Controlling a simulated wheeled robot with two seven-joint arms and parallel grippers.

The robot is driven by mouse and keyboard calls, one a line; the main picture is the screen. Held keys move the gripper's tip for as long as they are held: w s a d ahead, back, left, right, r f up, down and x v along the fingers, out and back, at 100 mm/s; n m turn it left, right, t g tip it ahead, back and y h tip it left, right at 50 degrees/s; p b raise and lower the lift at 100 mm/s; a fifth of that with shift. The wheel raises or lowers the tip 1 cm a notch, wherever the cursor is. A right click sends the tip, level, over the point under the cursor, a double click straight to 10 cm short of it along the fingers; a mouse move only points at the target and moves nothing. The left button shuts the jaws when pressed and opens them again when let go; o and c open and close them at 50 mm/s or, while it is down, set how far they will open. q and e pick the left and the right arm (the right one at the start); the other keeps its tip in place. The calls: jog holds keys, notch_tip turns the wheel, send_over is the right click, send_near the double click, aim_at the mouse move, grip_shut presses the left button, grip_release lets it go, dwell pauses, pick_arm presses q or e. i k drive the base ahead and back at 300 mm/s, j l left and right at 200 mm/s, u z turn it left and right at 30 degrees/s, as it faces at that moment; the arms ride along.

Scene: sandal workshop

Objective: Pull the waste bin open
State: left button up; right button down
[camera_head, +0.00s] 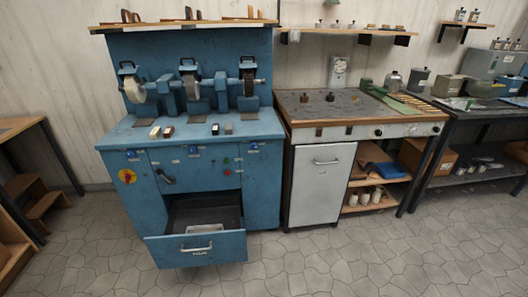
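A blue drawer-like bin (195,252) at the bottom of the blue grinding machine stands pulled out toward me. It has a light bar handle (197,247) on its front and a small label too small to read. Its dark inside shows, with a pale object (205,229) just behind the front. To the right, a light grey front (319,187) with a bar handle (326,162) sits shut under the wooden-edged workbench. No writing tells me which of the two is the waste bin. Neither of my grippers is in view.
The blue machine (125,200) carries several wheels and small blocks on its ledge. The workbench (350,115) and a dark table (490,112) stand to its right. A wooden step stool (38,195) is at left. The tiled floor (340,265) in front is clear.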

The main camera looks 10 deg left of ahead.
aim_at(321, 174)
jog(key=u, duration=1)
jog(key=z, duration=1.25)
jog(key=i+l, duration=0.3)
jog(key=i+u, duration=0.05)
jog(key=i, duration=0.05)
